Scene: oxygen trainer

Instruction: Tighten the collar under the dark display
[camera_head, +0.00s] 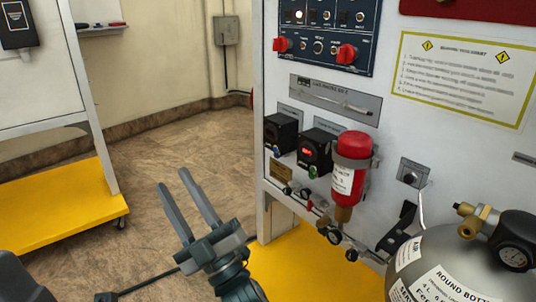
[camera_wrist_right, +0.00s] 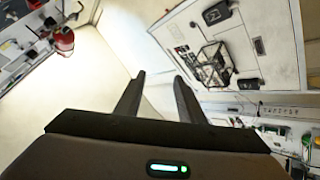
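Two black box units are mounted side by side on the grey-white trainer panel. The left unit (camera_head: 281,132) has a dark display, with a small bluish collar (camera_head: 276,151) under it. The right unit (camera_head: 316,151) shows a lit red display, with a green collar (camera_head: 312,172) under it. My right gripper (camera_head: 172,180) is open and empty, to the left of the panel and apart from both units. Its two spread fingers also show in the right wrist view (camera_wrist_right: 159,77), with nothing between them. My left gripper is not in view.
A red cylinder (camera_head: 348,180) hangs right of the units. Small gauges and fittings (camera_head: 320,207) lie below them. A large grey bottle (camera_head: 440,255) with a valve stands at the lower right. A white cart with a yellow base (camera_head: 60,205) is at left. Floor (camera_head: 150,150) between is clear.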

